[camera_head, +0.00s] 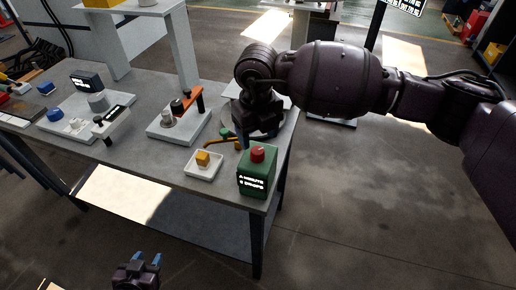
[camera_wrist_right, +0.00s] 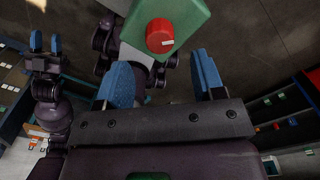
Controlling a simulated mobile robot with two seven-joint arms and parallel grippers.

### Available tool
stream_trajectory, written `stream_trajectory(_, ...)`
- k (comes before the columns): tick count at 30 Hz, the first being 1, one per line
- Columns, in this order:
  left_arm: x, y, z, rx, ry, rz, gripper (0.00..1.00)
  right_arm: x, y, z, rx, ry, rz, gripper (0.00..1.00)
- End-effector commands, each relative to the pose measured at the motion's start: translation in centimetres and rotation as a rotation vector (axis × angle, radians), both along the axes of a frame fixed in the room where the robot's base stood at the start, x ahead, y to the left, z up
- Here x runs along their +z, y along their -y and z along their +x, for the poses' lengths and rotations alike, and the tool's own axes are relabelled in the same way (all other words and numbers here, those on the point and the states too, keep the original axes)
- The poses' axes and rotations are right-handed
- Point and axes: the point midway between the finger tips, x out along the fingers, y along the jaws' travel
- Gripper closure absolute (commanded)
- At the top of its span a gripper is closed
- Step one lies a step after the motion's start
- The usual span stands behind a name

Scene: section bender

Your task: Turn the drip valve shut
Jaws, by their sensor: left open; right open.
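A green box (camera_head: 257,175) with white lettering stands near the table's right corner. A red round knob (camera_head: 257,154) sits on top. I take this knob for the drip valve; it also shows in the right wrist view (camera_wrist_right: 160,36), with a pale mark on its face. My right gripper (camera_head: 256,128) is above the table, behind the box in the head view; its fingertips are mostly hidden there. In the wrist view its two blue fingers (camera_wrist_right: 162,78) are apart and empty, with the knob beyond them. My left gripper (camera_head: 146,260) is open and empty, low in front of the table.
A white tray (camera_head: 204,171) with a yellow block (camera_head: 203,158) lies left of the box. A bender with an orange arm (camera_head: 186,104) stands further left on the grey table (camera_head: 125,150). A white plate with fittings lies at far left. The floor right of the table is clear.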

Motion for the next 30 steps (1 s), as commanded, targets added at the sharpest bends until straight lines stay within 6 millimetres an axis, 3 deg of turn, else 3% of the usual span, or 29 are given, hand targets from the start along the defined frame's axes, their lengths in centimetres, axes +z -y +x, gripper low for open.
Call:
stream_trajectory(9,0.5,0.1,0.5,-0.002,0.011,0.0,0.57,-4.5,0.0,0.0,0.0,-0.001,0.002,0.38)
stream_trajectory(23,0.8,0.2,0.9,-0.005,0.021,-0.001,0.57,-5.7,0.0,0.0,0.0,0.0,0.001,0.38)
stream_trajectory(30,0.8,0.1,0.9,-0.004,0.02,0.0,0.57,-5.6,0.0,0.0,0.0,0.0,0.001,0.71)
